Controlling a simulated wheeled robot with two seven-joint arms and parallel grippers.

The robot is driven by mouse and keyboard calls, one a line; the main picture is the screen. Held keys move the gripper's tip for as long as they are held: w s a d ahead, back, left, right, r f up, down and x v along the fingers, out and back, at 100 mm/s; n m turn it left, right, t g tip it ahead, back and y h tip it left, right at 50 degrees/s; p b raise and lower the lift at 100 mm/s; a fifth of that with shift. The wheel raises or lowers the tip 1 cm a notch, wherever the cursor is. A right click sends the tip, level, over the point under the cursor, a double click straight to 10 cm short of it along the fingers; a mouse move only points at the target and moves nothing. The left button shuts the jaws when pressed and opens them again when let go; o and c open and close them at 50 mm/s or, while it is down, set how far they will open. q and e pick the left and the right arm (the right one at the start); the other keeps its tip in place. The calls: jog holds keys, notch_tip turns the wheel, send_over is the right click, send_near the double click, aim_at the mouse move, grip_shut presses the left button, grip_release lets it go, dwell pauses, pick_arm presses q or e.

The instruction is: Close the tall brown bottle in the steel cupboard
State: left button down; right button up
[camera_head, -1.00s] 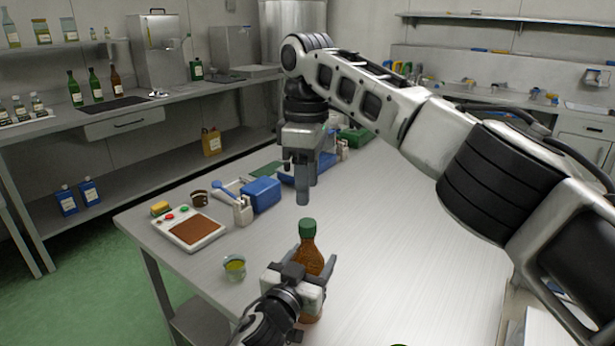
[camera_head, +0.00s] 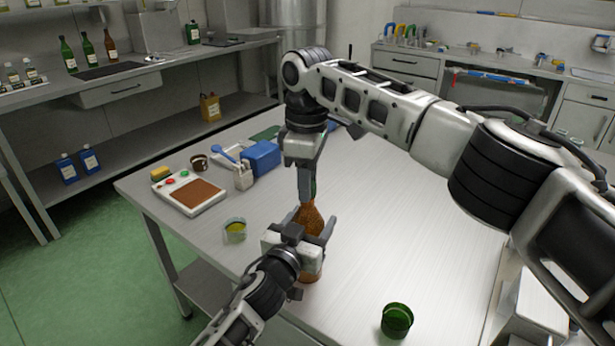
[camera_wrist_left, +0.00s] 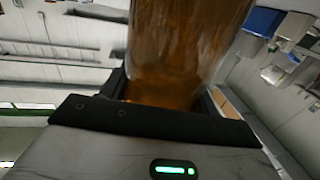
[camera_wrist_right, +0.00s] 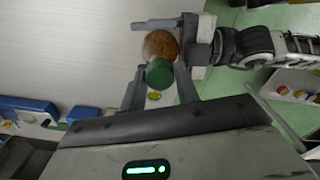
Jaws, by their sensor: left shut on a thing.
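The tall brown bottle (camera_head: 311,219) stands upright over the front part of the steel table. My left gripper (camera_head: 310,228) is shut around its body, which fills the left wrist view (camera_wrist_left: 180,50). My right gripper (camera_head: 306,190) points straight down over the bottle's top. In the right wrist view the green cap (camera_wrist_right: 159,73) sits over the brown bottle (camera_wrist_right: 160,44), between my right fingers. Those fingers stand apart, one on each side of the cap, with narrow gaps. How firmly the cap sits is hidden. I cannot make out a steel cupboard.
A yellow-filled glass (camera_head: 235,230) stands left of the bottle, and a scale with a brown plate (camera_head: 196,196) lies behind it. A blue box (camera_head: 261,157) is farther back. The table's right part is clear.

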jog(key=c, duration=0.5)
jog(key=m, duration=0.3)
jog(key=shift+m, duration=0.4)
jog(key=m, duration=0.4)
jog(key=shift+m, duration=0.4)
jog(key=o, duration=1.1)
notch_tip(320, 180, up, 12)
jog(key=shift+f, duration=0.1)
pick_arm(q)
jog(key=shift+c, duration=1.5)
grip_release()
